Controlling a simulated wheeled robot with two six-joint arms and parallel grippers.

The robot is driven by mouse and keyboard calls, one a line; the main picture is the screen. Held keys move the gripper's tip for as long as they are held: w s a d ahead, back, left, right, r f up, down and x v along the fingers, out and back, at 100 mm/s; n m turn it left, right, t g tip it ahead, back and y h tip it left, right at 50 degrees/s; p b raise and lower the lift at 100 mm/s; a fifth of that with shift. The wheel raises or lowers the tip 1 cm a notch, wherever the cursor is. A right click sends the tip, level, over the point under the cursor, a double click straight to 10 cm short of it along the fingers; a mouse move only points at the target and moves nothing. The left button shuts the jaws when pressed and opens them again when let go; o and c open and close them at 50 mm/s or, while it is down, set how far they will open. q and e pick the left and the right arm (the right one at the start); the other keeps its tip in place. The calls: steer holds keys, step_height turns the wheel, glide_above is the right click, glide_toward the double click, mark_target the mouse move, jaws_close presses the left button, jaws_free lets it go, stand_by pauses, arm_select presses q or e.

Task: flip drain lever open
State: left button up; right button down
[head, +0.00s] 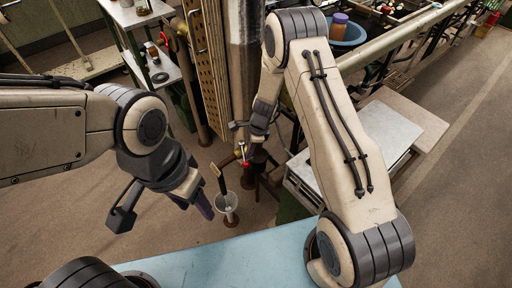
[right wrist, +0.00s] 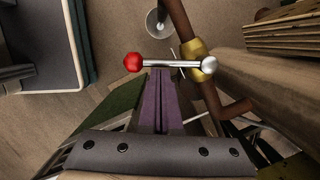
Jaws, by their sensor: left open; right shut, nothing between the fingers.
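The drain lever (right wrist: 170,64) is a thin metal bar with a red ball (right wrist: 133,62) at its left end and a silver ball (right wrist: 208,64) at its right, by a brass valve body (right wrist: 195,52) on a brown pipe. It lies crosswise in the right wrist view. In the head view the red ball (head: 245,164) is small. My right gripper (right wrist: 161,72) is shut and empty, its purple fingertips at the bar's middle; I cannot tell whether they touch it.
A light blue surface (head: 230,262) lies in front. A tall metal column (head: 243,60) and a perforated board (head: 205,70) stand behind the valve. A grey-topped table (head: 385,135) is at the right.

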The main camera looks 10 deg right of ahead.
steer(key=a+m, duration=0.1)
steer(key=m, duration=0.1)
steer(key=a+m, duration=0.1)
steer(key=shift+s+a+m+t+p, duration=0.1)
steer(key=shift+s+m+t+p, duration=0.05)
steer(key=shift+m+t+p, duration=0.25)
steer(key=a+m+p, duration=0.1)
steer(key=m, duration=0.1)
steer(key=w+a+m+h+p, duration=0.1)
steer(key=m, duration=0.1)
steer(key=a+m+t+p, duration=0.1)
steer(key=a+m, duration=0.1)
steer(key=m, duration=0.1)
steer(key=shift+w+p, duration=0.35)
steer(key=shift+w, duration=0.05)
steer(key=shift+w+a, duration=0.15)
